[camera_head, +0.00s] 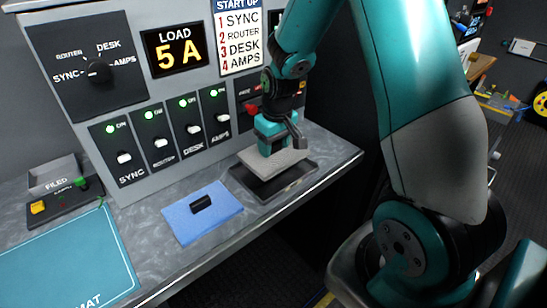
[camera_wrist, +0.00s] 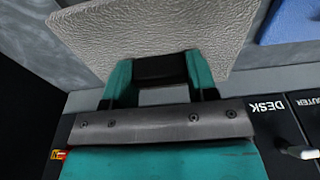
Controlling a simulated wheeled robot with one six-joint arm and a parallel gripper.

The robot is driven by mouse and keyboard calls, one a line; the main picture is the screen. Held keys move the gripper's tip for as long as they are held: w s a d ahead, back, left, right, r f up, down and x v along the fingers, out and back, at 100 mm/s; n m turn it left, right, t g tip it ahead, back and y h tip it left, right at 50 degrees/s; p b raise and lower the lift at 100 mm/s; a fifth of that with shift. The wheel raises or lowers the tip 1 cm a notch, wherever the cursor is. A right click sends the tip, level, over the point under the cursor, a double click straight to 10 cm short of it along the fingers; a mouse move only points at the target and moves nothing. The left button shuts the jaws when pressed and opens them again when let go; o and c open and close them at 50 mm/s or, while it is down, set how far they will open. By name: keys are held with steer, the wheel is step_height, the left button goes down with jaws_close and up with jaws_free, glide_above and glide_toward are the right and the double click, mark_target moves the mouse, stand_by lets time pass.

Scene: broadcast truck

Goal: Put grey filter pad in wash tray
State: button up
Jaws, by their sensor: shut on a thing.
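The grey filter pad (camera_head: 288,160) is a light, textured flat slab. My gripper (camera_head: 273,150) is shut on it and holds it over the dark wash tray (camera_head: 244,180) at the right end of the counter. In the wrist view the pad (camera_wrist: 150,30) fills the top, and my gripper (camera_wrist: 160,68) grips a dark block at its near edge. The pad hides the back of the tray. I cannot tell whether the pad touches the tray floor.
A blue pad (camera_head: 222,222) with a small black piece (camera_head: 201,203) lies left of the tray. A teal mat (camera_head: 70,262) and a grey filed bin (camera_head: 52,175) are further left. The switch panel (camera_head: 170,140) stands behind. The counter's front edge is close to the tray.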

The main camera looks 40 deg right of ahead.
mark_target(275, 152)
steer(key=shift+f, duration=2.3)
steer(key=shift+f, duration=0.15)
steer(key=o, duration=0.9)
